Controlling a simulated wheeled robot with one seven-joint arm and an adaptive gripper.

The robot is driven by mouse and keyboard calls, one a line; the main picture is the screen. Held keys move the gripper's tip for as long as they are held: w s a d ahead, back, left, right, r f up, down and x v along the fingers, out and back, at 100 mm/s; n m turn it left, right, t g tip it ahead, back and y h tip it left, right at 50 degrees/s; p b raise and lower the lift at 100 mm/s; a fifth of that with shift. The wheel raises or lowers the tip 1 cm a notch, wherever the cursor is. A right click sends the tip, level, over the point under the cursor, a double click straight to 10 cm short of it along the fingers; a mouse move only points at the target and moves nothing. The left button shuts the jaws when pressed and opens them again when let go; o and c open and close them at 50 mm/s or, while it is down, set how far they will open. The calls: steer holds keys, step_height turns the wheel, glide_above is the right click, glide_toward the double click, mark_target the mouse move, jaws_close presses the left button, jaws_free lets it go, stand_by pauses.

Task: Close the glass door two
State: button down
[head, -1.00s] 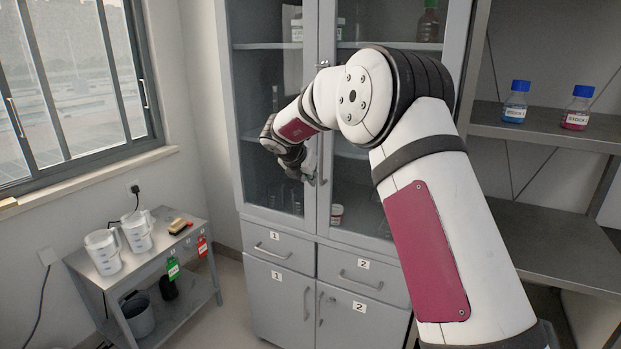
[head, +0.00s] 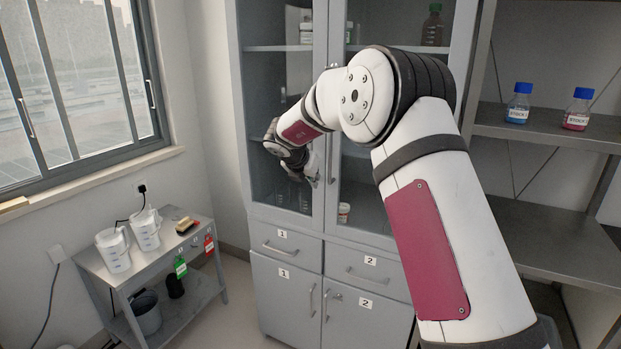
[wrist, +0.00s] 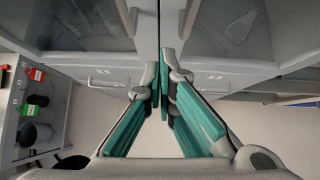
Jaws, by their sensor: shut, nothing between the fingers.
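Glass door two (head: 364,185), the right glass door of the tall grey cabinet (head: 285,258), shows in the head view partly hidden behind my arm. It looks shut or nearly shut; I cannot tell whether a small gap is left. Glass door one (head: 268,85) is beside it on the left and looks shut. My gripper (head: 316,183) is at the seam between the doors, near the door handles. In the wrist view my gripper (wrist: 165,62) has its fingertips together and empty, close to the seam. Door two (wrist: 215,30) is on the right there. Contact is unclear.
Drawers and lower doors sit below the glass doors. A small metal table (head: 200,240) with two jugs stands at left under the window. An open shelf (head: 545,135) with two blue-capped bottles is at right. Floor shows between table and cabinet.

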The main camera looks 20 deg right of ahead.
steer(key=s+a+r+n+t+y, duration=0.1)
steer(key=s+a+r+n+t, duration=0.15)
steer(key=r, duration=0.45)
steer(key=s+a+r+n+t, duration=0.1)
steer(key=a+r+n+t, duration=0.2)
steer(key=r, duration=0.5)
steer(key=s+a+r+n+t+y, duration=0.1)
steer(key=s+a+r+n, duration=0.15)
steer(key=r+n, duration=0.35)
steer(key=s+a+r+n+t+y, duration=0.2)
steer(key=s+a+r+n+y, duration=0.35)
steer(key=s+n, duration=0.4)
steer(key=s+a+f+n+g+y, duration=0.1)
steer(key=s+f+n+g, duration=0.25)
steer(key=s+n, duration=0.5)
steer(key=s+a+f+n+g+y, duration=0.15)
steer(key=s+f+n, duration=0.25)
steer(key=s+n, duration=0.4)
steer(key=s+d+f+n+g+h, duration=0.2)
steer(key=s+f, duration=0.4)
steer(key=s, duration=0.4)
steer(key=s+d+f+n+g+h, duration=0.2)
steer(key=s+d+f, duration=0.4)
steer(key=s, duration=0.4)
steer(key=d+n+g, duration=0.1)
steer(key=n, duration=0.1)
steer(key=shift+s+n+g+b, duration=0.15)
steer(key=shift+n+g+b, duration=0.15)
steer(key=shift+n+g, duration=0.05)
steer(key=shift+a, duration=0.1)
